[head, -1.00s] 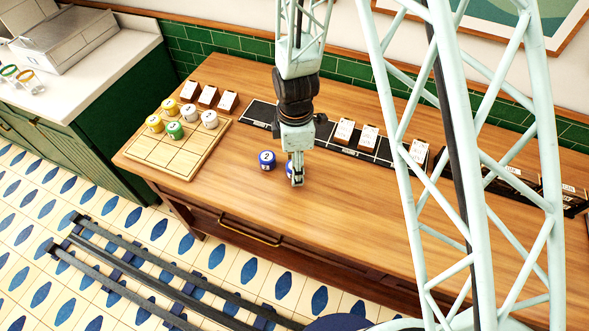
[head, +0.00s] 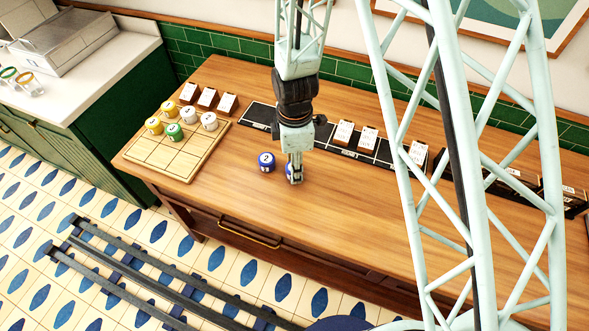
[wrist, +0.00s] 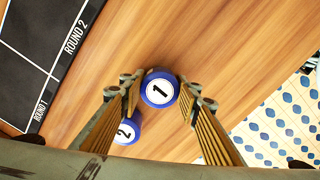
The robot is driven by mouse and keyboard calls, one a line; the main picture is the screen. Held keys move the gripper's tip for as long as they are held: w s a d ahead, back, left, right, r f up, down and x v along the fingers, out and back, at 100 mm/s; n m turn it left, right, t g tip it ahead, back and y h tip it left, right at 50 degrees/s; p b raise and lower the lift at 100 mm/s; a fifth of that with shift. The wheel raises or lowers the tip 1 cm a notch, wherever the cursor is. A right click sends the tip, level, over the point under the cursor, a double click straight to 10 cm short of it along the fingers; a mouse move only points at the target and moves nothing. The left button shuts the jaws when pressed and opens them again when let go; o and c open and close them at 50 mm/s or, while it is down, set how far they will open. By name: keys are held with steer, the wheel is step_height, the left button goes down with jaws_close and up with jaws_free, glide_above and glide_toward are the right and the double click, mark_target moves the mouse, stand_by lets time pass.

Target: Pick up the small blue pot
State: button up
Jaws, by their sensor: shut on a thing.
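A small blue pot with a white top marked 1 (wrist: 160,89) is between the two fingers of my gripper (wrist: 160,100) in the wrist view. My gripper (head: 294,178) is shut on it, low over the wooden table. In the head view this pot (head: 288,171) is mostly hidden behind the fingers, and I cannot tell whether it is clear of the table. A second blue pot marked 2 (head: 265,162) stands on the table just to its left. In the wrist view, the second pot (wrist: 126,131) is partly hidden by the left finger.
A wooden grid board (head: 184,165) at the left holds yellow, white and green pots. A black strip (head: 258,117) with printed rounds and white cards runs along the back. The table (head: 350,215) is bare to the right and in front of my gripper.

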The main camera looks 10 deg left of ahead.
steer(key=shift+r, duration=1.7)
steer(key=s, duration=0.5)
steer(key=s+r+b, duration=0.1)
steer(key=s, duration=0.4)
steer(key=s+a, duration=0.1)
steer(key=s, duration=0.5)
steer(key=shift+r+b, duration=0.2)
steer(key=shift+b, duration=0.15)
steer(key=shift+w+a, duration=0.1)
